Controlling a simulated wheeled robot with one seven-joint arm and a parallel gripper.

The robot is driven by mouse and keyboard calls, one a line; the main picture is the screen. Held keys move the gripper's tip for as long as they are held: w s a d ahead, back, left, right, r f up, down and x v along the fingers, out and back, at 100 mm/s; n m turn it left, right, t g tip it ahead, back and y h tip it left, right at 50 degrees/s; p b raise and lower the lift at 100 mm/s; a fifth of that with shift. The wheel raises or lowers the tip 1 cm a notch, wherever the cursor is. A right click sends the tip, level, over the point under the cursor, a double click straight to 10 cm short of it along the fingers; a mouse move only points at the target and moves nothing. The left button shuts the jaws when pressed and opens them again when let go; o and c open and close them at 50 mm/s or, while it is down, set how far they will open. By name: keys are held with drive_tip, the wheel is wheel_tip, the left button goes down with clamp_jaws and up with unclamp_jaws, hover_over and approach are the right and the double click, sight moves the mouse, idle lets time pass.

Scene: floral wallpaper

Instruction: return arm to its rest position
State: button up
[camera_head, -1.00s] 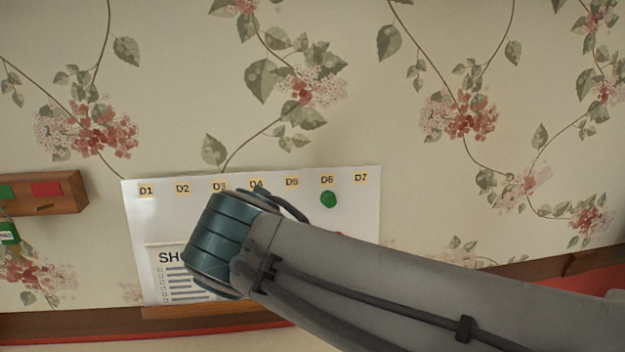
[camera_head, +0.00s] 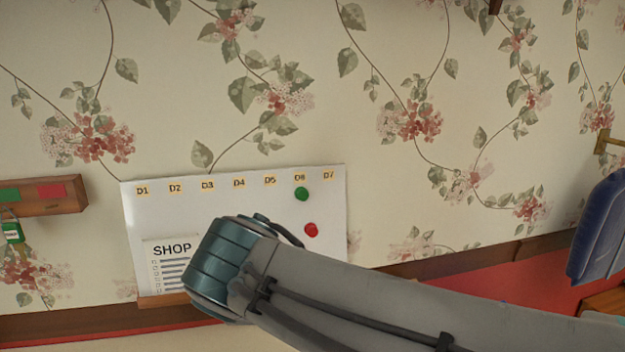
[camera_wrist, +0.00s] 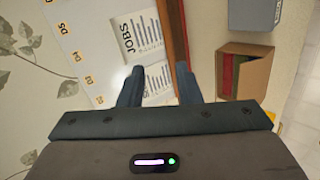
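My gripper (camera_wrist: 160,74) shows in the wrist view with its two dark fingers spread apart. Nothing is seen between the fingers except the sheets behind them. It points toward the lower edge of the white board, beside a JOBS sheet (camera_wrist: 140,33). I cannot tell its exact distance from the board. In the head view my grey arm crosses the lower right of the picture, and its teal joint covers part of the board. The gripper itself is not seen in the head view.
The white board (camera_head: 235,205) carries labels D1 to D7, a green magnet (camera_head: 302,194), a red magnet (camera_head: 311,230) and a SHOP sheet (camera_head: 165,250). A wooden key rack (camera_head: 40,194) is at left. A blue hanging item (camera_head: 600,230) is at right. An open cardboard box (camera_wrist: 245,72) shows in the wrist view.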

drive_tip(key=d+f+m+g+h, duration=0.25)
drive_tip(key=d+f+m, duration=0.55)
drive_tip(key=d, duration=0.5)
drive_tip(key=s+d+f+m+g, duration=0.4)
drive_tip(key=s+d+f+m, duration=0.4)
drive_tip(key=d+f+m, duration=0.1)
drive_tip(key=shift+s+d+m+y, duration=0.45)
drive_tip(key=shift+d+m, duration=0.35)
drive_tip(key=shift+m, duration=0.2)
